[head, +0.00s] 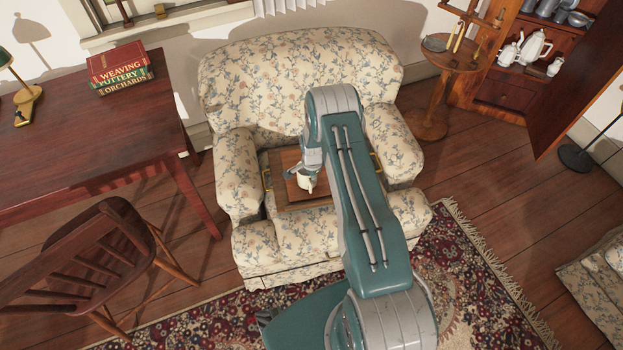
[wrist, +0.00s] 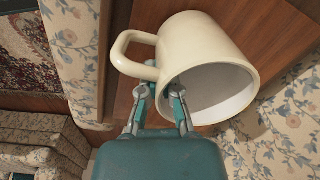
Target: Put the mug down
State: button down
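The cream mug (head: 306,182) is at the end of my arm, over the wooden tray (head: 289,158) on the armchair seat. In the wrist view the mug (wrist: 205,45) fills the upper middle, its open mouth toward my gripper and its handle to the left. My gripper (wrist: 160,92) has one finger outside the mug near the handle and the other inside the rim, closed on the wall. The wooden surface (wrist: 125,20) shows behind the mug. I cannot tell whether the mug's base touches the tray.
The floral armchair (head: 300,65) surrounds the tray with its arms and back. A desk with books (head: 120,68) and a wooden chair (head: 95,255) stand at left. A small round stand (head: 450,60) and a cupboard (head: 510,92) are at the back right. A patterned rug (head: 460,285) lies in front.

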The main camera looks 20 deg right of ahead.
jog(key=shift+d+f, duration=0.1)
jog(key=shift+f, duration=0.2)
jog(key=c, duration=0.8)
grip_release()
jog(key=shift+f, duration=0.1)
